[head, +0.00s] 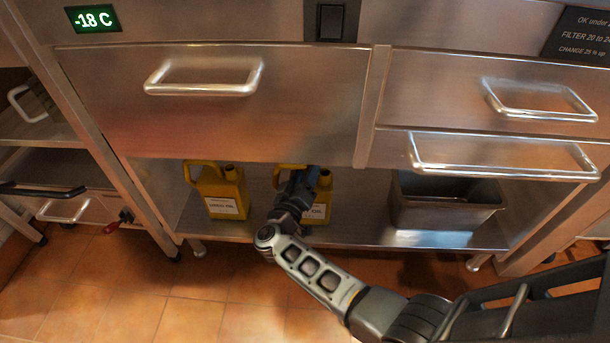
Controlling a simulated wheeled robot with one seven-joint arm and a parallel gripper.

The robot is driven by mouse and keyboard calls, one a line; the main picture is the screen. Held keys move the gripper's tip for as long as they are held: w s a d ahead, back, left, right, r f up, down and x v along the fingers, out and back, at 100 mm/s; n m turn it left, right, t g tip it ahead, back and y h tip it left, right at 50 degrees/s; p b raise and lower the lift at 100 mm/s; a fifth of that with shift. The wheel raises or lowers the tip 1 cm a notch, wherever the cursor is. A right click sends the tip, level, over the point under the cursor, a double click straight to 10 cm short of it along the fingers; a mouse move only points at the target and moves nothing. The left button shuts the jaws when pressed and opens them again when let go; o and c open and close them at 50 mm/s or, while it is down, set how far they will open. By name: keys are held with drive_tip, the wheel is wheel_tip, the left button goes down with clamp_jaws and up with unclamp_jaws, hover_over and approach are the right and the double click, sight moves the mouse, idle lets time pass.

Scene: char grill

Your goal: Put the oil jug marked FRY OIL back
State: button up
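Two yellow jugs with white labels stand upright on the low shelf (265,222) under the steel counter. The left jug (232,187) shows whole, but its label is too small to read surely. The right jug (325,184) is partly hidden by my arm; only the end of its label shows, seeming to read "OIL". I cannot tell which one is marked FRY OIL. My gripper (304,180) is at the right jug, near its handle. My wrist hides the fingertips, so I cannot tell whether they are around the handle or just beside it.
A dark metal pan (447,212) stands on the shelf to the right. Steel drawers with bar handles (203,88) hang over the shelf and limit the room above the jugs. A shelf gap lies between the jugs. The tiled floor (215,300) in front is clear at left.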

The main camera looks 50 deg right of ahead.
drive_tip(key=shift+r, duration=0.2)
drive_tip(key=p+v, duration=0.3)
drive_tip(key=v, duration=0.9)
drive_tip(key=shift+f+p, duration=0.1)
drive_tip(key=shift+p, duration=0.2)
